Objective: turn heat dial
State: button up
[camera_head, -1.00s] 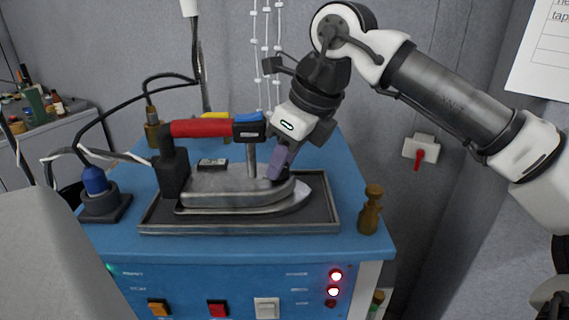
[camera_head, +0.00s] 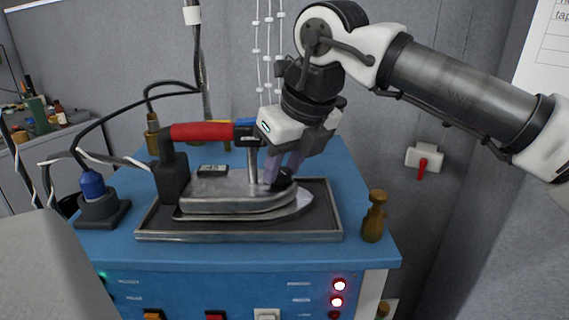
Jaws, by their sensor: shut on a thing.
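An iron (camera_head: 215,194) with a grey metal body and a red handle (camera_head: 200,131) rests in a shallow dark tray (camera_head: 150,236) on the blue cabinet top. Its tip points right. A small dark dial (camera_head: 285,179) sits on top near the front of the iron, partly hidden by the fingers. My gripper (camera_head: 280,174) comes down from the upper right, tilted, with its purplish fingers shut on the dial. The dial's marking cannot be made out.
A brown wooden bottle-like piece (camera_head: 375,218) stands right of the tray. A blue plug in a dark socket (camera_head: 96,200) and cables are at the left. Switches and red lights (camera_head: 339,285) are on the cabinet front. The iron's upright post (camera_head: 253,163) is close to my fingers.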

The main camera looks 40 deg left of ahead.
jog(key=o, duration=1)
jog(key=v, duration=1.4)
jog(key=shift+a+p, duration=0.1)
jog(key=shift+p, duration=0.3)
